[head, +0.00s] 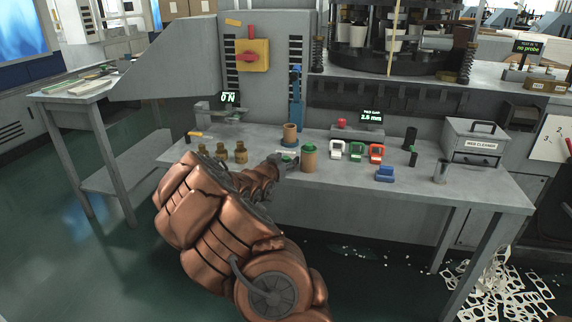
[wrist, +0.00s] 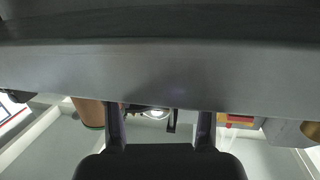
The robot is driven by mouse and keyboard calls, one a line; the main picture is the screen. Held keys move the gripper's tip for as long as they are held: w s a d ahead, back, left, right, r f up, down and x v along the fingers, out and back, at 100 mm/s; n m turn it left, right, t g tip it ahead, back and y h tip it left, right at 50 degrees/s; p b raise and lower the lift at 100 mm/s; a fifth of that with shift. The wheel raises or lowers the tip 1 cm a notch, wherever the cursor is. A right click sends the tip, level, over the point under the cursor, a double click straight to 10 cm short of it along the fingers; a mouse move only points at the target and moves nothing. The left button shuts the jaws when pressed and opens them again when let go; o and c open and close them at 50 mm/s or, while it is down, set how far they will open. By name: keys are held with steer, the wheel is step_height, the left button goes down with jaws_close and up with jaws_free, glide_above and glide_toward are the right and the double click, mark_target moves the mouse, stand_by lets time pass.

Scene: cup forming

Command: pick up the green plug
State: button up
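A small green piece (head: 288,153), probably the green plug, shows on a white base at the middle of the bench, just beyond my gripper (head: 284,162). It is small and partly hidden. In the wrist view my gripper (wrist: 161,115) is open, its two dark fingers wide apart with nothing clasped. A pale round shape (wrist: 156,113) and a dark upright part show between the fingers; no green is clear there. A brown cylinder with a green top (head: 309,158) stands immediately right of my gripper; it also shows in the wrist view (wrist: 91,112), beside a finger.
Brass pieces (head: 240,152) stand left of my gripper. A brown cylinder (head: 290,134) stands behind it. White, green and red clips (head: 357,150), a blue block (head: 385,174) and a green-topped dark cylinder (head: 413,157) are to the right. The bench's front right is mostly clear.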

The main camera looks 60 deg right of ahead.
steer(key=c, duration=0.6)
